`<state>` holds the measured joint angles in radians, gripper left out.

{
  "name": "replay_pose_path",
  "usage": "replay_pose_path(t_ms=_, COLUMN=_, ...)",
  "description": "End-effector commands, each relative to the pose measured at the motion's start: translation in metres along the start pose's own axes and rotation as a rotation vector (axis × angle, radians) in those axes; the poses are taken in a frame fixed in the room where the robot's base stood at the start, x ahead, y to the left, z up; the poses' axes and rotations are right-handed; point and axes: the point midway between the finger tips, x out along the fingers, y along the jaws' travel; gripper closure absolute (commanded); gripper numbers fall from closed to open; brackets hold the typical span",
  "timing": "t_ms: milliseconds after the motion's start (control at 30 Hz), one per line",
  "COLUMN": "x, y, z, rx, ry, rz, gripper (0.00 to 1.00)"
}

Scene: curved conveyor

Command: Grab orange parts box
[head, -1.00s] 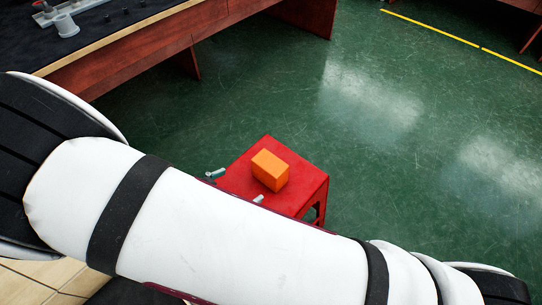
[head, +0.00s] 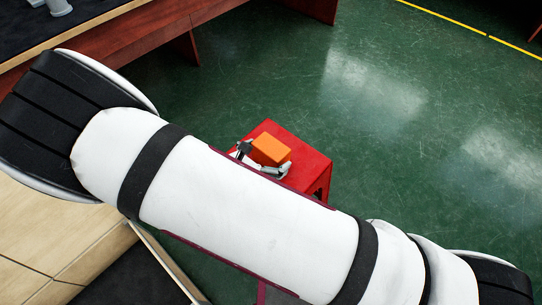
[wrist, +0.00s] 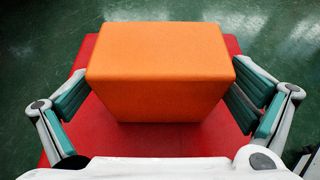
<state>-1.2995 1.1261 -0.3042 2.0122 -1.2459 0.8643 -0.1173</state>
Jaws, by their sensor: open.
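The orange parts box (head: 270,150) sits on a red stool (head: 309,169). In the wrist view the box (wrist: 160,72) fills the upper middle, over the red stool top (wrist: 150,143). My gripper (wrist: 163,103) is open, with one finger on each side of the box. Its teal pads flank the box; a gap shows at the left pad, and the right pad is very close to the box side, so contact there is unclear. In the head view my gripper (head: 263,158) shows at the box, partly hidden behind my white arm.
A wooden workbench (head: 130,43) with a dark top stands at the upper left. Light wooden boards (head: 60,230) lie at the lower left. The green floor (head: 420,150) around the stool is open, especially to the right.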

Motion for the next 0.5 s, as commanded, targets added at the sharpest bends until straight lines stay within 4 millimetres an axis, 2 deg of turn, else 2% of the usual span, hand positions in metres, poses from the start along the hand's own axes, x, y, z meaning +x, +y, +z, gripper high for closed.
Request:
replay_pose_path(t_ms=33, x=0.0091, y=-0.0004, z=-0.0016, rx=-0.001, ry=-0.002, rz=-0.001, gripper=0.00)
replay_pose_path(t_ms=100, x=0.0152, y=-0.0003, z=-0.0014, rx=-0.001, ry=0.000, rz=-0.001, gripper=0.00)
replay_pose_path(t_ms=333, x=0.0168, y=0.0000, z=0.0002, rx=0.000, ry=0.000, rz=0.000, gripper=0.00)
replay_pose_path(t_ms=367, x=0.0168, y=-0.0001, z=0.0002, rx=0.000, ry=0.000, rz=0.000, gripper=0.05)
replay_pose_path(t_ms=500, x=0.0166, y=0.0000, z=0.0001, rx=0.000, ry=0.000, rz=0.000, gripper=0.36)
